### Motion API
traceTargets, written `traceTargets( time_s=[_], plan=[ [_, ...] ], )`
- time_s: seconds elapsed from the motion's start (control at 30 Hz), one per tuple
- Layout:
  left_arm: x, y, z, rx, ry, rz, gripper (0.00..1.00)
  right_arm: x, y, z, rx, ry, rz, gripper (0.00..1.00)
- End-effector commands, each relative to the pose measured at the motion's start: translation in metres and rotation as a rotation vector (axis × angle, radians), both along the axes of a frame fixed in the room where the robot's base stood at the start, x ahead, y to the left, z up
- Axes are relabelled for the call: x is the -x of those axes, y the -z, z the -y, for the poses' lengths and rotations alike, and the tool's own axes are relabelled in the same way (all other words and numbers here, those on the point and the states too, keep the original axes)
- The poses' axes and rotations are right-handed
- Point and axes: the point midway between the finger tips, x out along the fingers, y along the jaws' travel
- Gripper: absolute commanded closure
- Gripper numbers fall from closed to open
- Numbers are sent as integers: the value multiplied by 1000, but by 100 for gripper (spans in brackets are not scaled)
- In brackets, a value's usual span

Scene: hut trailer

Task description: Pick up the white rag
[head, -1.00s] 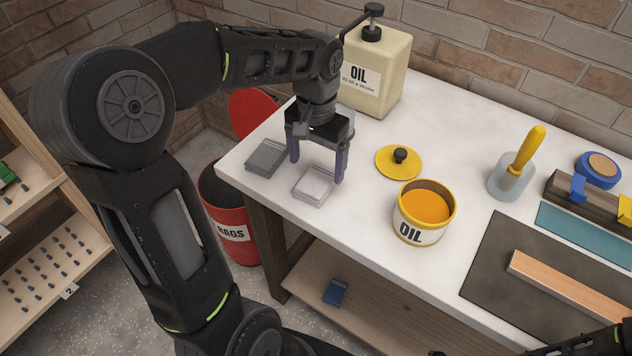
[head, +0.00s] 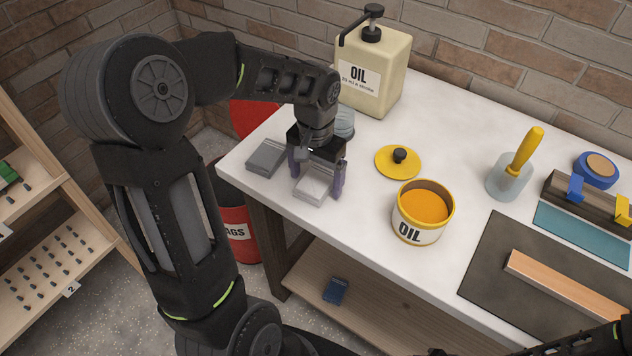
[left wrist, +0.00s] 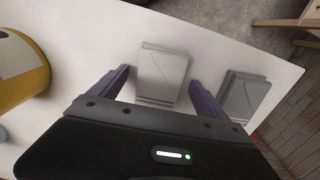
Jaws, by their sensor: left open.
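The white rag (head: 313,183) lies folded flat near the left front edge of the white table. It also shows in the left wrist view (left wrist: 162,75), between my finger tips. My left gripper (head: 316,182) is open, pointing down, with one purple finger on each side of the white rag. In the left wrist view my left gripper (left wrist: 158,88) has the rag between its fingers, not gripped. I cannot tell whether the fingertips touch the table. A grey rag (head: 266,157) lies just left of it and also shows in the left wrist view (left wrist: 243,96). My right gripper is not clearly in view.
A yellow oil can (head: 423,212), its yellow lid (head: 398,162) and an oil dispenser (head: 373,72) stand to the right and behind. A red rags bin (head: 238,236) stands on the floor left of the table (head: 370,250). The table between rag and can is clear.

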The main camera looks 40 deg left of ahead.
Motion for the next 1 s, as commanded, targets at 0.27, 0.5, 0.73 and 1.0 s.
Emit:
traceTargets(
  time_s=[0.27,0.5,0.73,1.0],
  plan=[
    [0,0,0,0,0,0,19,0,0,0,0,0,0,52],
    [0,0,0,0,0,0,39,0,0,0,0,0,0,52],
    [0,0,0,0,0,0,58,0,0,0,0,0,0,52],
    [0,0,0,0,0,0,78,0,0,0,0,0,0,52]
  ],
)
